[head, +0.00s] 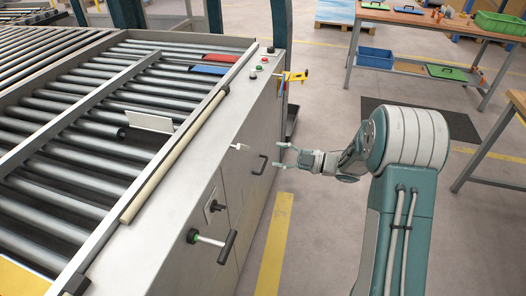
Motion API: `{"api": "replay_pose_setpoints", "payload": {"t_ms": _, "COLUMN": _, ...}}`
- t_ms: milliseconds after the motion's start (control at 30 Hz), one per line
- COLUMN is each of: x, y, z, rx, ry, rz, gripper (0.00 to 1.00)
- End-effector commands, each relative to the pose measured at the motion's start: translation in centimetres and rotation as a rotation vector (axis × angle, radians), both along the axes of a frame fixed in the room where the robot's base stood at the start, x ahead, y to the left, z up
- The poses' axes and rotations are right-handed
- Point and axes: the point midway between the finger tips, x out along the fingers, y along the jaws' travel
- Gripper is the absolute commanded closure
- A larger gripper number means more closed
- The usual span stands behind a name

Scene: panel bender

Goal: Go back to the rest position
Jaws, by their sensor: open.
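My gripper (281,155) is at the end of my arm, which reaches left from the right side of the head view. It points at the side of the grey roller-conveyor machine (150,252). The fingers are spread and nothing shows between them. They are near a dark door handle (259,165) on the machine's side panel. I cannot tell whether they touch it.
A T-shaped handle (227,247) and a small light lever (240,147) stick out of the panel. A yellow-and-blue tool (294,77) hangs at the machine's top edge. A workbench (420,22) with bins stands behind; another table edge (515,105) is right.

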Motion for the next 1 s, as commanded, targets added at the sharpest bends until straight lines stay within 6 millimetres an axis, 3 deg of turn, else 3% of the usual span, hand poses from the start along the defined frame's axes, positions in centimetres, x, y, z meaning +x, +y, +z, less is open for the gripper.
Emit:
{"api": "replay_pose_setpoints", "payload": {"t_ms": 167, "x": -0.4, "y": -1.2, "z": 0.0, "rx": -0.001, "ry": 0.0, "rz": -0.001, "gripper": 0.37}}
{"api": "replay_pose_setpoints", "payload": {"t_ms": 667, "x": -0.2, "y": -1.2, "z": 0.3, "rx": -0.007, "ry": -0.003, "rz": -0.014, "gripper": 0.37}}
{"api": "replay_pose_setpoints", "payload": {"t_ms": 767, "x": 0.7, "y": -1.2, "z": 1.8, "rx": -0.05, "ry": -0.01, "rz": -0.092, "gripper": 0.37}}
{"api": "replay_pose_setpoints", "payload": {"t_ms": 1000, "x": 3.5, "y": -3.0, "z": 8.0, "rx": -0.186, "ry": 0.022, "rz": -0.485, "gripper": 0.37}}
